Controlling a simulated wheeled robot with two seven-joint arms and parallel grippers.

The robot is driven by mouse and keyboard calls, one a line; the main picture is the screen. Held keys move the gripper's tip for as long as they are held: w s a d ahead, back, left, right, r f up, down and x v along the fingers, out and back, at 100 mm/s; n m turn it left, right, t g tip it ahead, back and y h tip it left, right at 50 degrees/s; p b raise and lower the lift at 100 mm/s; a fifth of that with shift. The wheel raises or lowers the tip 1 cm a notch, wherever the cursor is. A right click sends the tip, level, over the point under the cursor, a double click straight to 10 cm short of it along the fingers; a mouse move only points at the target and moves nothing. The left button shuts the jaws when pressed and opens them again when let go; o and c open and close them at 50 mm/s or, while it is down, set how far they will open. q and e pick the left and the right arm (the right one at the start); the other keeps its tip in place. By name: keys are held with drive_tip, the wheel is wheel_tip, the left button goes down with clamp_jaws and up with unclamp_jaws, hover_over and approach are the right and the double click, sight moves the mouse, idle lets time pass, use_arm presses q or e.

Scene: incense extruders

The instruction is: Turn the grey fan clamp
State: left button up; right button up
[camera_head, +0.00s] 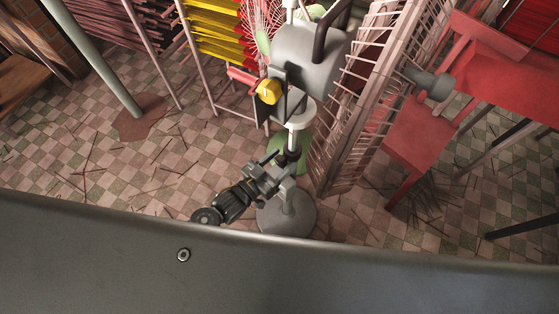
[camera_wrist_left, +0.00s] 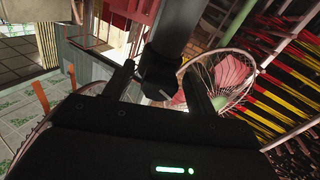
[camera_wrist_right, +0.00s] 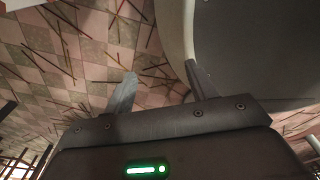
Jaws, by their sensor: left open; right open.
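The grey fan (camera_head: 310,55) stands on a pole with a round grey base (camera_head: 303,217). A dark clamp collar (camera_head: 289,154) sits around the pole below the fan head. My left gripper (camera_head: 273,166) is at the pole beside this collar, with its jaws open. In the left wrist view the dark collar (camera_wrist_left: 160,72) shows between and just beyond the two spread fingers (camera_wrist_left: 158,82); I cannot tell whether they touch it. My right gripper (camera_wrist_right: 161,88) is open and empty in the right wrist view, and is out of the head view.
A wire rack (camera_head: 350,125) stands close to the right of the pole. A red table (camera_head: 500,60) and red stool (camera_head: 420,135) are farther right. Yellow and red incense bundles (camera_head: 215,30) hang behind. Thin sticks litter the checkered floor (camera_head: 120,170), which is otherwise mostly clear at left.

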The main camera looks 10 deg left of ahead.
use_arm(q)
drive_tip(key=c, duration=1)
use_arm(e)
drive_tip(key=shift+d, duration=0.7)
drive_tip(key=shift+r, duration=0.1)
use_arm(q)
drive_tip(key=shift+m, duration=0.4)
drive_tip(key=shift+m+p, duration=0.4)
drive_tip(key=shift+m, duration=1)
drive_tip(key=shift+m+p, duration=0.4)
drive_tip(key=shift+m, duration=1.2)
use_arm(e)
drive_tip(key=shift+a+r, duration=0.35)
drive_tip(key=shift+r, duration=0.3)
